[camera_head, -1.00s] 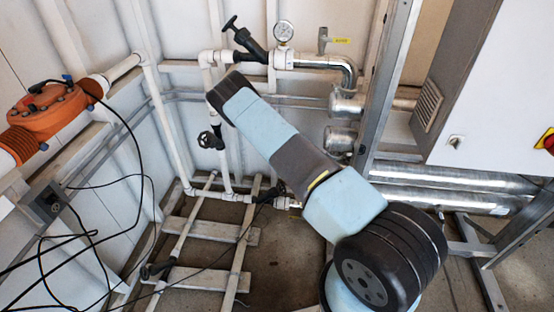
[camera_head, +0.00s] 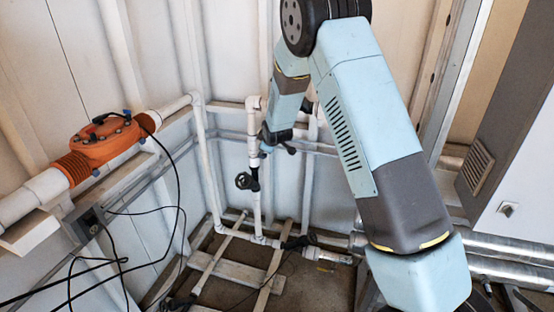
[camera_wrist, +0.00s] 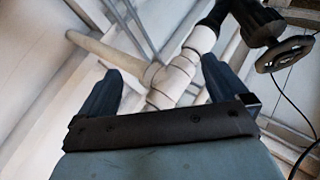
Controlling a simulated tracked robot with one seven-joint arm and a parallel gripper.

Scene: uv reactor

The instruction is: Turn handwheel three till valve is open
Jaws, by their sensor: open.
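A small dark handwheel (camera_head: 243,181) sits on a valve on the white vertical pipe. It also shows at the upper right of the wrist view (camera_wrist: 285,53), on a black valve body. Other dark valve handles sit low, one on the lower pipe (camera_head: 298,242) and one near the bottom edge (camera_head: 180,303). No number shows, so I cannot tell which is handwheel three. My gripper (camera_head: 279,148) hangs above and right of the pipe handwheel in the head view. In the wrist view its two fingers (camera_wrist: 160,85) are apart and empty, with the handwheel outside them to the right.
White pipes (camera_head: 207,160) run along the corner, close behind my gripper. An orange flanged unit (camera_head: 104,143) is at the left, with loose black cables (camera_head: 120,262) below it. A grey cabinet (camera_head: 490,150) stands at the right. My arm hides the gauge area.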

